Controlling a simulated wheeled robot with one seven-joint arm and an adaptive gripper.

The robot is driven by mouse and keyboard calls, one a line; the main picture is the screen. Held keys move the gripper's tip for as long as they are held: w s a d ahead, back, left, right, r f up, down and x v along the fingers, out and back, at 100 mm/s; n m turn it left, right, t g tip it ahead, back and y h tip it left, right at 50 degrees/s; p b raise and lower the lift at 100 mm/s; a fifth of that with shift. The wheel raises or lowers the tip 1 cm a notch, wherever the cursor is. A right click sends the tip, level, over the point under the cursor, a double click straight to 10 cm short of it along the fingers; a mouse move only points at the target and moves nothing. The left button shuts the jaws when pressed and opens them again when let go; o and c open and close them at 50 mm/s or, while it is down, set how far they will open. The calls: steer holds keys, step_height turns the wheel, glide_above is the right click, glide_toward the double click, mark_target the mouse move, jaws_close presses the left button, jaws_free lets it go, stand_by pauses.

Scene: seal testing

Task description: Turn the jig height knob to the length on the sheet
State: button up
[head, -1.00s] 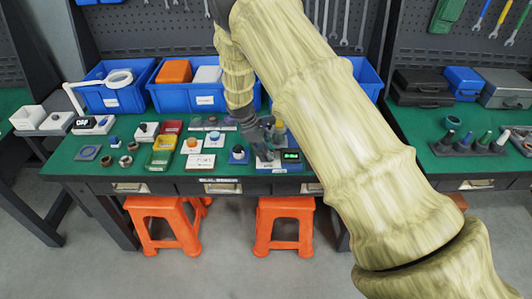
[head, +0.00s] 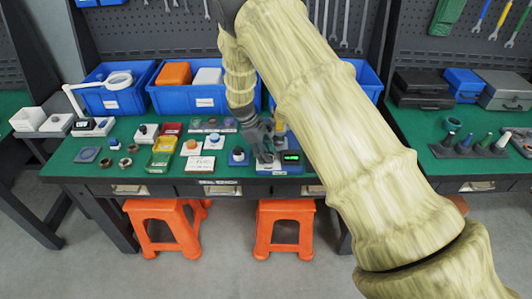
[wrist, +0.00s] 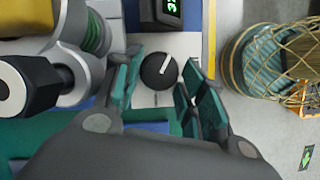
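The jig height knob (wrist: 159,72) is a round dark dial with a white pointer line tilted up and to the right in the wrist view. It sits on a pale plate (wrist: 184,45) below a small black display with green digits (wrist: 172,8), cut off by the frame edge. The display also glows green in the head view (head: 291,157). My gripper (wrist: 158,92) is open, with one teal-padded finger on each side of the knob and gaps visible between. In the head view my gripper (head: 264,147) hides the knob. A white sheet (head: 200,163) lies at the bench front; its writing is unreadable.
A grey fixture with a black hexagonal end (wrist: 30,85) stands close left of my gripper in the wrist view. Blue bins (head: 205,97) line the back. Orange stools (head: 284,222) stand before the bench.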

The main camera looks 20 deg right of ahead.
stand_by(0.3)
